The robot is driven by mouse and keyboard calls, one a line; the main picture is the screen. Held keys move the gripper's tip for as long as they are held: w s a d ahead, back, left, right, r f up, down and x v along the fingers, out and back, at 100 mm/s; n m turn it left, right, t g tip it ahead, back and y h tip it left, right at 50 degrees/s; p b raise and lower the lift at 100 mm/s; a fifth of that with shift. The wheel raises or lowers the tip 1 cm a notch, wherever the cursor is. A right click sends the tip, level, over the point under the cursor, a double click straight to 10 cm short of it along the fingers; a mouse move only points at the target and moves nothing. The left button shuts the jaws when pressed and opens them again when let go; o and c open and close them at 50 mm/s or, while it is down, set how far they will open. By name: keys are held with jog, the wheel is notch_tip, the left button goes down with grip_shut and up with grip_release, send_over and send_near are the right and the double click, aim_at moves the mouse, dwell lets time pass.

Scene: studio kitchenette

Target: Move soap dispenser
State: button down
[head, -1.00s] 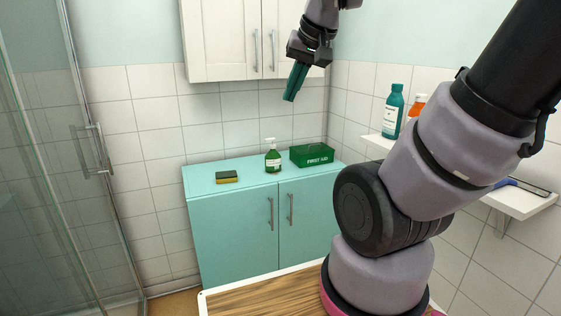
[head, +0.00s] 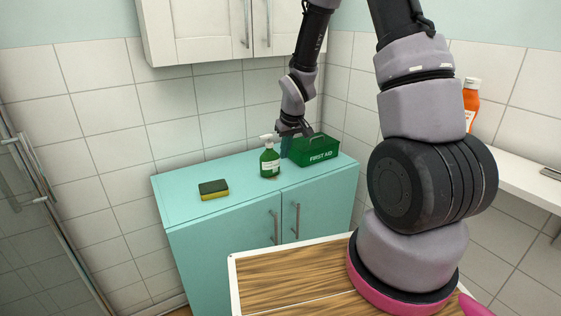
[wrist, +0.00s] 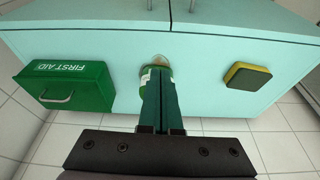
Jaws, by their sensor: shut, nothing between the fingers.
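The soap dispenser (head: 269,160) is a green bottle with a white pump head and a pale label. It stands upright on the teal cabinet top (head: 190,182). My gripper (head: 288,147) points down just right of it in the head view, between it and the first aid box. In the wrist view the shut green fingers (wrist: 162,105) cover much of the dispenser (wrist: 150,78), leaving its left edge and top showing. The fingers hold nothing. Whether they touch the bottle I cannot tell.
A green first aid box (head: 316,150) stands close to the right of the dispenser. A yellow and dark green sponge (head: 213,189) lies to the left. Between the sponge and the dispenser the top is clear. White wall cupboards (head: 205,28) hang above.

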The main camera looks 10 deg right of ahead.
aim_at(270, 158)
jog(key=x, duration=1)
jog(key=w, duration=0.3)
jog(key=shift+a+f, duration=0.25)
jog(key=shift+a, duration=0.15)
jog(key=shift+w+a, duration=0.15)
jog(key=shift+w, duration=0.4)
